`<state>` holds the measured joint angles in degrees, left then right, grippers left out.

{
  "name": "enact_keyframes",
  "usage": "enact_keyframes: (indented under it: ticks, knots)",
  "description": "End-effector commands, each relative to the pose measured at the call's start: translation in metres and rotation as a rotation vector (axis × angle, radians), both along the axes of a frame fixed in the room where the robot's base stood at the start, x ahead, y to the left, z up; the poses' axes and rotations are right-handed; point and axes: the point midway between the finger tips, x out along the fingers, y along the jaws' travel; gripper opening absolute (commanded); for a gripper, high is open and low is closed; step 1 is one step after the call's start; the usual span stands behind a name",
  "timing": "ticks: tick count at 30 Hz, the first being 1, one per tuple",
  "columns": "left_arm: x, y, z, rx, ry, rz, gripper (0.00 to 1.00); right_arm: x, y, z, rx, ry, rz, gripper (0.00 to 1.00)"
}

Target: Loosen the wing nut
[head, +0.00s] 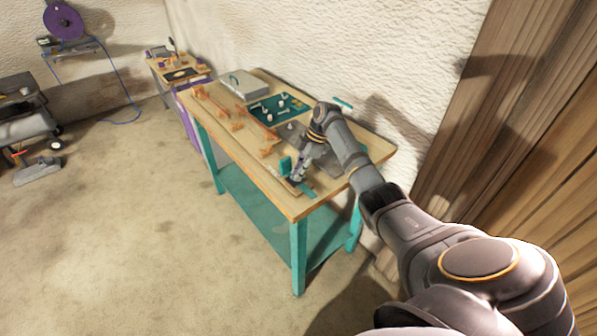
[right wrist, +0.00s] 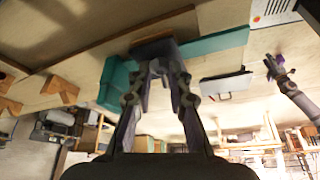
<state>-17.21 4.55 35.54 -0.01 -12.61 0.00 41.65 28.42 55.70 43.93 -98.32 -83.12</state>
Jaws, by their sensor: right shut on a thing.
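My right gripper (head: 300,174) points down at the near end of the wooden workbench (head: 285,199). In the right wrist view its two fingers (right wrist: 157,66) meet at a dark block (right wrist: 153,48) beside a teal strip (right wrist: 213,45). They are shut on a small part there, which I take for the wing nut. The nut's shape is hidden by the fingertips, and its wings cannot be made out. A grey arm with a small dark gripper, apparently my left one (right wrist: 275,67), shows at the right of the right wrist view, well apart; its jaws are too small to read.
A teal upright block (head: 285,165) stands close beside the right gripper. Wooden blocks (head: 266,152) and a long lath lie along the bench. A teal tray (head: 261,115) with small parts and a grey case (head: 244,85) are farther back. The wall is close on the right.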

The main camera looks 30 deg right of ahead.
Motion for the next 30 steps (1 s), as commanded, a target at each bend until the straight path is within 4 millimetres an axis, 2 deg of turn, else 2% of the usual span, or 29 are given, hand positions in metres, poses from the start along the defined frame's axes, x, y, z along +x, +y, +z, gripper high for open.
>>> enact_keyframes:
  ticks: [1, 2, 6, 17, 20, 30]
  knots:
    - [0.0, 0.0, 0.0, 0.0, 0.0, 0.0, 0.4, 0.0, -0.001, 0.001, -0.002, -0.001, -0.001, 0.0]
    - [0.0, 0.0, 0.0, 0.0, 0.0, 0.0, 0.4, 0.0, -0.001, 0.001, -0.002, -0.001, -0.001, 0.2]
    - [0.0, 0.0, 0.0, 0.0, 0.0, 0.0, 0.4, 0.0, -0.001, 0.0, -0.001, -0.001, -0.002, 0.39]
    - [-0.001, 0.003, 0.0, 0.003, 0.0, -0.001, 0.4, 0.0, -0.002, 0.005, -0.001, -0.001, -0.002, 0.4]
    - [0.0, 0.002, 0.0, 0.002, 0.0, 0.0, 0.4, -0.002, -0.008, 0.019, -0.003, -0.003, -0.003, 0.4]
    - [0.0, 0.001, 0.0, 0.001, 0.0, 0.0, 0.4, -0.012, -0.037, 0.092, -0.003, -0.002, -0.002, 0.4]
